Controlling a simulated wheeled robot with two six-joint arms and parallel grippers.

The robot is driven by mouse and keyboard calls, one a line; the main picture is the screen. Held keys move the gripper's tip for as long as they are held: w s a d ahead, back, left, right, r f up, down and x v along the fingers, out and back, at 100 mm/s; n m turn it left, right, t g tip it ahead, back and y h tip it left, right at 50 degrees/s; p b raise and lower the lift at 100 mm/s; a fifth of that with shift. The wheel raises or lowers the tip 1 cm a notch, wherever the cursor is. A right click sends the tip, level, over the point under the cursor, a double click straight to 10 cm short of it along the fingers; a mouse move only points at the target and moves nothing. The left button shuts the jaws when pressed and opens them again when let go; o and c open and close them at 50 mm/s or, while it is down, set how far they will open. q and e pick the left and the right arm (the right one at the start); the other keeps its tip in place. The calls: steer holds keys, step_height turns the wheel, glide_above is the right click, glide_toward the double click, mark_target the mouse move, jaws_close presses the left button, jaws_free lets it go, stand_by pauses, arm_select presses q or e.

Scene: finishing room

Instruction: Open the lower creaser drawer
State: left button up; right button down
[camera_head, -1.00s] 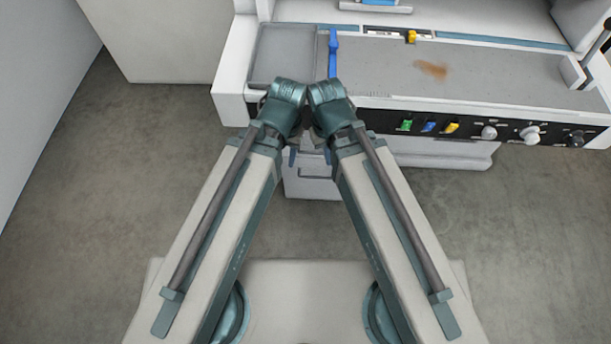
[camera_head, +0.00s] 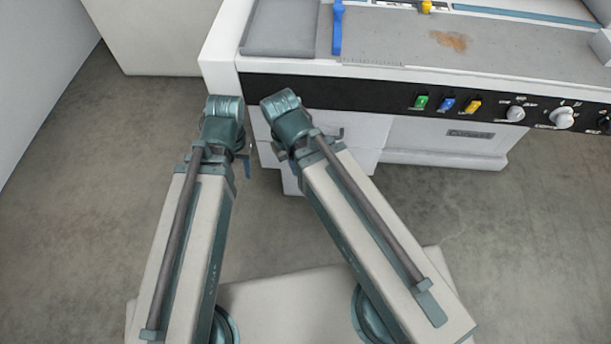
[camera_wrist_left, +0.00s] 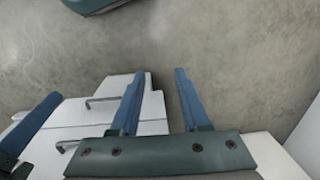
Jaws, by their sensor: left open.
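The creaser's white drawer stack stands under its control panel, behind my arms in the head view. The upper drawer front (camera_head: 362,134) shows there with a bent handle. Only a bit of the lower drawer front (camera_head: 292,183) shows below it. My left gripper (camera_head: 248,172) hangs at the stack's left side, fingers down. In the left wrist view, its fingers are apart and empty (camera_wrist_left: 155,84). One finger is beside the end of a bar handle (camera_wrist_left: 101,101), apparently the lower drawer's. A second handle (camera_wrist_left: 68,146) is farther left. My right gripper (camera_wrist_left: 36,121) shows one blue finger; its jaws are mostly hidden.
The creaser's black control panel (camera_head: 385,97) with knobs and coloured switches overhangs the drawers. A white lower body (camera_head: 450,143) stands right of them. A pale cabinet (camera_head: 175,35) is at the back left. The concrete floor (camera_head: 110,190) left of the drawers is clear.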

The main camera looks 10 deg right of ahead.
arm_select(q)
steer(key=w+a+f+n+b, duration=0.1)
steer(key=a+f+b, duration=0.1)
steer(key=f+b, duration=0.95)
steer(key=w+a+f+n+b, duration=0.1)
steer(key=a+f+b, duration=0.2)
steer(key=f+b, duration=0.8)
steer(key=w+d+f+n+h+b, duration=0.2)
steer(key=f+h+b, duration=0.1)
steer(key=f+b, duration=0.45)
steer(key=w+d+f+n+h+b, duration=0.1)
steer(key=w+d+f+h+b, duration=0.1)
steer(key=f+b, duration=0.5)
steer(key=w+d+r+n+t+h, duration=0.1)
steer(key=w+d+r+n+h, duration=0.2)
steer(key=d+r+h, duration=0.3)
steer(key=w+d+r+n+h, duration=0.25)
steer(key=d+r+h, duration=0.2)
steer(key=r, duration=0.35)
steer(key=shift+h, duration=0.45)
steer(key=b+x, duration=0.1)
steer(key=x, duration=0.3)
steer(key=b+x, duration=0.1)
steer(key=x, duration=0.3)
steer(key=b+x, duration=0.1)
steer(key=x, duration=0.4)
steer(key=shift+w+f+b, duration=0.2)
steer(key=shift+w+b, duration=0.15)
jaws_close()
